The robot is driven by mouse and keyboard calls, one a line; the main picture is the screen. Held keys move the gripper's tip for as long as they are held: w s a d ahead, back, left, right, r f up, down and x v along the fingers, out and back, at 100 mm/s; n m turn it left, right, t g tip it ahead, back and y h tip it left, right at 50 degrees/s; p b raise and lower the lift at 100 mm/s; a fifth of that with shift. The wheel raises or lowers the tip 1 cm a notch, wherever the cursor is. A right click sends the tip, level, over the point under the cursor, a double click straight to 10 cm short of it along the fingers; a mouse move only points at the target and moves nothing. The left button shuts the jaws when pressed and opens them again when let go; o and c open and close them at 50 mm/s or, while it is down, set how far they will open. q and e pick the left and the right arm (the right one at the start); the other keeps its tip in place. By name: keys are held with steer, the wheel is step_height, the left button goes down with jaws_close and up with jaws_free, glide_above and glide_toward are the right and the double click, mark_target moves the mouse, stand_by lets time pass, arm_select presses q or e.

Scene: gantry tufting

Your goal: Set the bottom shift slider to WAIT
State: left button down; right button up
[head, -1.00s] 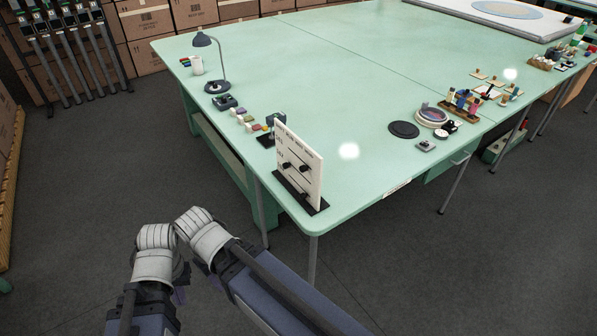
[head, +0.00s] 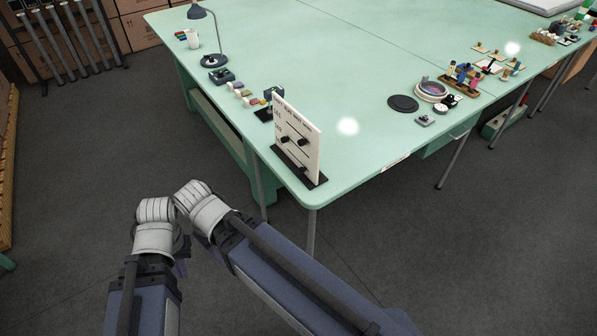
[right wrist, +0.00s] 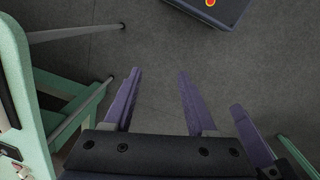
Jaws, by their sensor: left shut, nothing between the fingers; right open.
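The white slider panel (head: 312,152) stands upright on a dark base (head: 313,181) at the near corner of the green table. It carries several dark slider knobs; two (head: 285,139) (head: 303,142) sit at mid height and a lower one (head: 303,168) near the bottom. Its lettering is too small to read. My left gripper (head: 181,268) shows only as a bit of purple behind the folded arm, low and well left of the panel, off the table; it is shut and empty. My right gripper (right wrist: 158,100) is open and empty above the floor in the right wrist view.
The green table (head: 370,80) has a clear middle. A desk lamp (head: 208,35), a mug (head: 193,40) and small blocks (head: 240,95) line its left edge. A black disc (head: 403,103) and a round bowl (head: 431,90) lie on the right. Open floor lies before the table.

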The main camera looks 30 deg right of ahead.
steer(key=m+t+h+b, duration=0.2)
steer(key=m+h+b, duration=1.6)
steer(key=b, duration=0.8)
glide_toward(299, 171)
steer(key=d+y, duration=0.1)
steer(key=shift+m, duration=0.3)
steer(key=shift+w+d+r, duration=0.15)
steer(key=shift+d, duration=1.2)
steer(key=shift+w+d+r, duration=0.1)
steer(key=shift+w+d, duration=0.05)
steer(key=shift+d, duration=1.25)
steer(key=shift+w+d+r, duration=0.15)
steer(key=shift+d, duration=1.2)
jaws_close()
